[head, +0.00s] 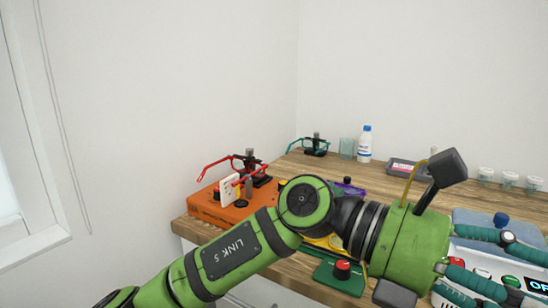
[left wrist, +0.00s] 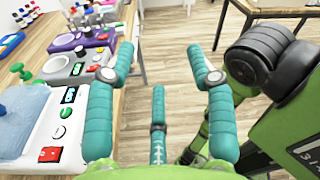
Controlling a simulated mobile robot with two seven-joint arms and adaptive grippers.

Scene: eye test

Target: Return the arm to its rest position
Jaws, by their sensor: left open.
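My left arm (head: 240,246), green with black joints, comes in from the lower left in the head view and stretches to the right across the front of the table. My left gripper (head: 508,262) has teal segmented fingers that reach the right edge of that view, in front of a white device (head: 470,262). In the left wrist view the fingers of the left gripper (left wrist: 160,76) are spread wide with nothing between them. They are beside the table edge, with wooden floor visible between them. My right gripper is not in view.
The wooden table (head: 290,268) holds an orange box (head: 232,208), a green device (head: 340,279), a white bottle (head: 365,145) and several clear cups. In the left wrist view a purple device (left wrist: 82,42) stands beyond a grey device (left wrist: 75,66). Walls stand behind and left.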

